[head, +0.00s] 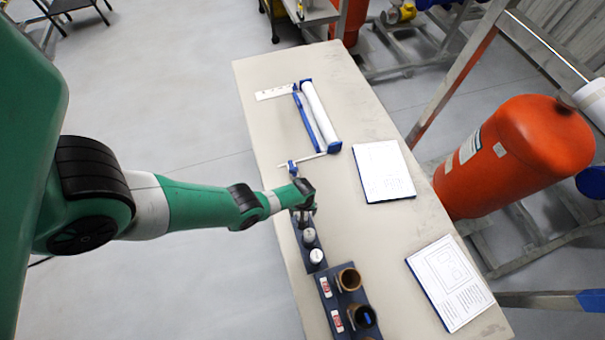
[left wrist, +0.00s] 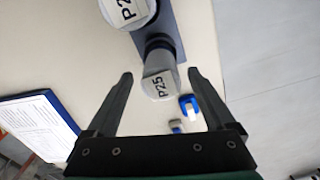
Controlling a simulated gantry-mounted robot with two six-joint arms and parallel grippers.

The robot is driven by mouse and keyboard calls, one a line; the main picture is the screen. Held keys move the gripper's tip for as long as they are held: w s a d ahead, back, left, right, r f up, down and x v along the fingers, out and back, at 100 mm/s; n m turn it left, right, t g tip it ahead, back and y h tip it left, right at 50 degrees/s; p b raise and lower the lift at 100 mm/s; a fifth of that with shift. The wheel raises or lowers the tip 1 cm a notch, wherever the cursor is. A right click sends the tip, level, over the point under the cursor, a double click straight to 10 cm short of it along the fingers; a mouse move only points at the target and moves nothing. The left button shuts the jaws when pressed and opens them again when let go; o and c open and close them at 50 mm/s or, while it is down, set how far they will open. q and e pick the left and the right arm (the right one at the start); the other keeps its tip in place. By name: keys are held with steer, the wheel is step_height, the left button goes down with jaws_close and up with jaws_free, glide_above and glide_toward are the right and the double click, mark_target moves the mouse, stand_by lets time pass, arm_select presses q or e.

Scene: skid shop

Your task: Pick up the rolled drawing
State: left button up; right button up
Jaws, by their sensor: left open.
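A long white roll (head: 319,116), which looks like the rolled drawing, lies along a blue holder (head: 303,120) on the far part of the table. My left arm reaches in from the left. My left gripper (head: 303,214) is over the dark rack of grey cylinders, on the near side of the roll. In the left wrist view my left gripper (left wrist: 160,73) is open. A grey cylinder marked P25 (left wrist: 158,82) appears between its fingers; I cannot tell whether they touch it. The roll is not clearly visible there. My right gripper is not in view.
The dark rack (head: 306,238) and a block with brown cups (head: 348,278) stand on the beige table (head: 385,250). Two drawing boards (head: 384,171) (head: 450,282) lie on the right. An orange tank (head: 515,155) stands beyond the right edge.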

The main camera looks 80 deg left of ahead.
arm_select(q)
step_height(320, 180, down, 5)
steer(key=b, duration=0.5)
steer(key=shift+f, duration=0.2)
steer(key=shift+r, duration=0.2)
jaws_close()
